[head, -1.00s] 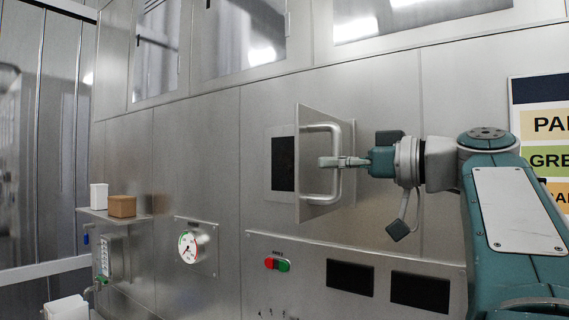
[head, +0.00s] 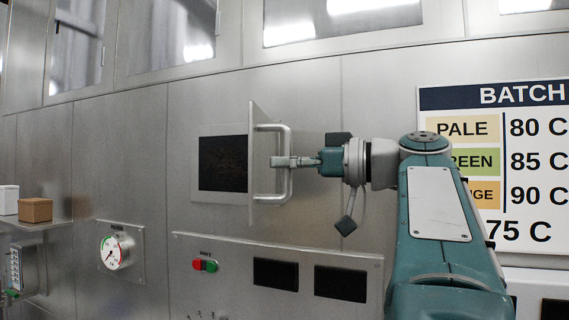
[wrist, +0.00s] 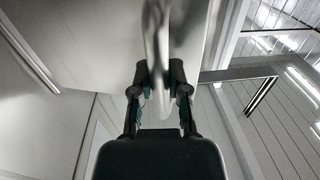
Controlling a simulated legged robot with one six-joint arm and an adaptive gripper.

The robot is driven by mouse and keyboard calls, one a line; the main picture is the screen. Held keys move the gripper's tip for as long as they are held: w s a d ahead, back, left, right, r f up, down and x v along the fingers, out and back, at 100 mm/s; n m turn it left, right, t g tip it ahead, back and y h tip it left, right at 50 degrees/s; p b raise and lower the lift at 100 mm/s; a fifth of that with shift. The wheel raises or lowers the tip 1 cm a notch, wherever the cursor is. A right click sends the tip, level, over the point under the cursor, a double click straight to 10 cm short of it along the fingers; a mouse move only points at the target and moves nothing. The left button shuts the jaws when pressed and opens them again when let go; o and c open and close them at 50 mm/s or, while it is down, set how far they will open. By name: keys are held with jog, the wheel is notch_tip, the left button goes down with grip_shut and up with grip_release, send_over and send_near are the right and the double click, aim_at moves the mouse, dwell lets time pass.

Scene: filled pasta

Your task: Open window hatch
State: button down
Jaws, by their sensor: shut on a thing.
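The window hatch (head: 251,213) is a metal panel that stands swung out from the wall, seen nearly edge-on in the head view. A dark rectangular opening (head: 222,163) shows to its left. A bent metal bar handle (head: 288,186) is fixed to the hatch's right face. My gripper (head: 281,162) is shut on the handle's upright part. In the wrist view the handle (wrist: 157,45) runs between the two fingers of my gripper (wrist: 160,88), with the hatch panel (wrist: 85,40) behind at the left.
A panel with red and green buttons (head: 205,265) and dark displays (head: 276,274) lies below the hatch. A round gauge (head: 117,250) is at lower left. A shelf (head: 30,224) holds a brown box (head: 35,210) and a white box (head: 8,200). A batch chart (head: 500,97) hangs right.

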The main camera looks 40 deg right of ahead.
jog(key=c, duration=0.6)
grip_release()
jog(key=shift+s+d, duration=0.1)
jog(key=v, duration=1.1)
jog(key=shift+s+d, duration=0.2)
jog(key=shift+s, duration=0.15)
jog(key=shift+w+f, duration=0.1)
